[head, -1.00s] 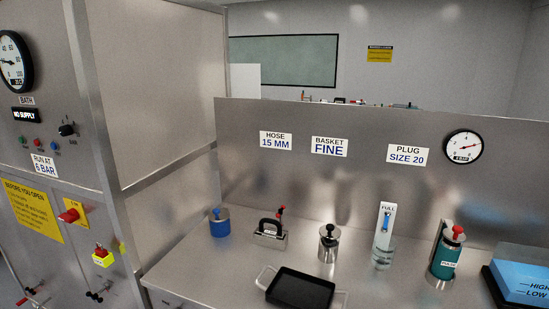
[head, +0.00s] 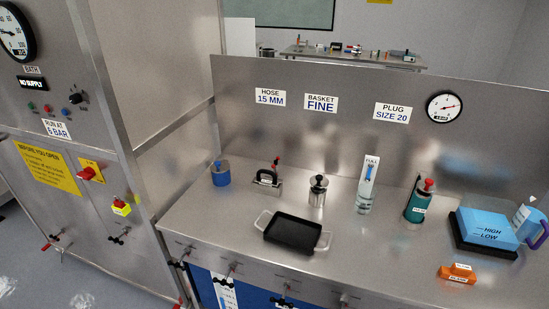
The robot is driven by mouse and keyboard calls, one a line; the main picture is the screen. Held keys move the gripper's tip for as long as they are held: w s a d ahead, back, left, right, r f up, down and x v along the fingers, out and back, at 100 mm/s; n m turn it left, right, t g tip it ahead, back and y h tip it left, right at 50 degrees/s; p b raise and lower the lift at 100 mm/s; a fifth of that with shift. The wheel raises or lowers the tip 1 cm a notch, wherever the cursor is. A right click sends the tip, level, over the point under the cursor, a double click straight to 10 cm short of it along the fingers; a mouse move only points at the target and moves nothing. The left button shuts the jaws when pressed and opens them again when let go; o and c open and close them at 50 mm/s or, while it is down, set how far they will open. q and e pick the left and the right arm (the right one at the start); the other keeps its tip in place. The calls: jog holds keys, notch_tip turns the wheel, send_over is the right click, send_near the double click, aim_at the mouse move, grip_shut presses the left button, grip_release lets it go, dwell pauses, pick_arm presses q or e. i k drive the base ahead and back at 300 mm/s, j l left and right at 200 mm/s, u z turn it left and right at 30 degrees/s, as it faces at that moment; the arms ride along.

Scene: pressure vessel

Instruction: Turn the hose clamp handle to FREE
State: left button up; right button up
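No label in the head view names the hose clamp, and no FREE mark is readable, so I cannot tell for sure which handle it is. A small metal device with a black arch and a red-tipped lever (head: 268,180) stands at the back left of the steel bench (head: 345,262); its lever points up. Small black lever handles sit along the bench's front edge, one at the left end (head: 180,254) and one farther right (head: 231,272). Neither of my grippers is in view.
A blue pot (head: 221,176), a metal canister (head: 317,191), a clear cylinder (head: 366,190) and a green bottle (head: 418,202) stand along the bench. A black tray (head: 294,232) lies in front. A blue block (head: 485,226) and an orange block (head: 458,273) are right. A control cabinet (head: 75,130) stands left.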

aim_at(276, 161)
jog(key=i+j+z, duration=0.15)
jog(key=z, duration=0.35)
jog(key=j+z, duration=0.35)
jog(key=z, duration=0.15)
jog(key=j+z, duration=0.3)
jog(key=z, duration=0.15)
jog(key=i, duration=0.05)
